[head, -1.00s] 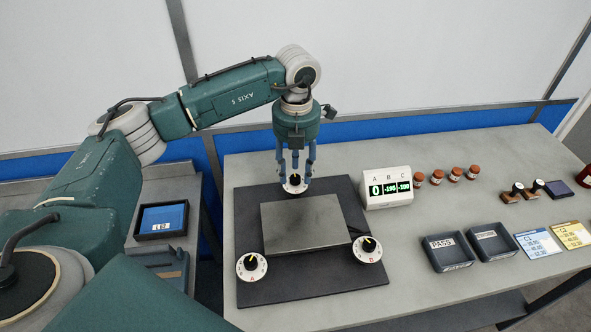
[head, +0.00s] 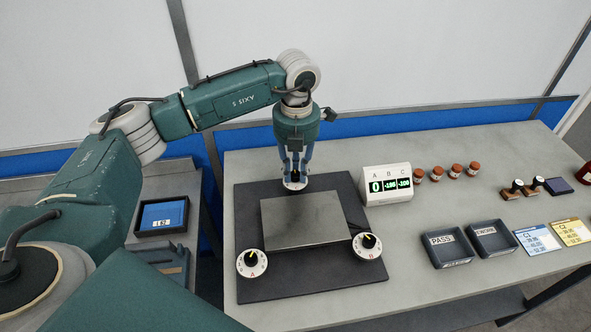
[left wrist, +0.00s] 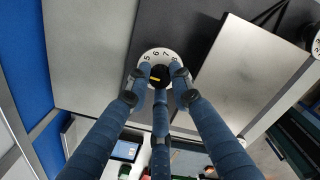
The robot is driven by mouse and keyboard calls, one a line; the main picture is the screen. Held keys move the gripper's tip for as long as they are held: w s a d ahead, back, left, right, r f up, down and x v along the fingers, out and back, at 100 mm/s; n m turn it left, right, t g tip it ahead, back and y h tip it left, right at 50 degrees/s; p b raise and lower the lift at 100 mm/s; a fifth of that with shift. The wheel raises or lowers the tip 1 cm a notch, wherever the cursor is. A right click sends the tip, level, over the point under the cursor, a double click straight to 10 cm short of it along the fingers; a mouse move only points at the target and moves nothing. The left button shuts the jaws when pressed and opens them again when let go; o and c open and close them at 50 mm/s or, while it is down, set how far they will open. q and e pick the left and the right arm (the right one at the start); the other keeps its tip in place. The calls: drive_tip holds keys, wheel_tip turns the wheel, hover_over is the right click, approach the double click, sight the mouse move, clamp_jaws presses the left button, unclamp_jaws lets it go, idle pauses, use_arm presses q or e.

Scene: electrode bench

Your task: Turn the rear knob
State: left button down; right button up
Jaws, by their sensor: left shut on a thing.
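The rear knob (head: 295,185), a black knob on a white numbered dial, sits at the back of the dark mat, behind a grey metal plate (head: 303,222). In the left wrist view, the black knob (left wrist: 160,74) with a yellow mark shows between my fingers, with part of the dial's numbers beyond it. My left gripper (head: 295,175) points straight down over this dial, its three blue fingers shut around the knob. The fingers hide part of the dial. Knob A (head: 253,263) and knob B (head: 367,245) stand at the front corners. My right gripper is out of view.
A white readout (head: 386,184) labelled A, B, C stands right of the mat (head: 320,287); A reads 0. Several brown-capped jars, stamps, two black trays (head: 448,262) and cards lie further right. A blue-screened device (head: 162,217) stands on the left bench.

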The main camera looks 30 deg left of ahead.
sight(296, 174)
use_arm(q)
drive_tip(key=m+b, duration=0.2)
drive_tip(key=m, duration=0.1)
drive_tip(key=shift+w, duration=0.1)
drive_tip(key=shift+r+m+b, duration=0.1)
drive_tip(key=shift+m+b, duration=0.65)
drive_tip(key=shift+m, duration=0.45)
drive_tip(key=c, duration=1.5)
unclamp_jaws()
drive_tip(key=shift+c, duration=0.2)
drive_tip(key=shift+r, duration=0.2)
wheel_tip(296, 174, up, 12)
drive_tip(key=shift+f, duration=0.2)
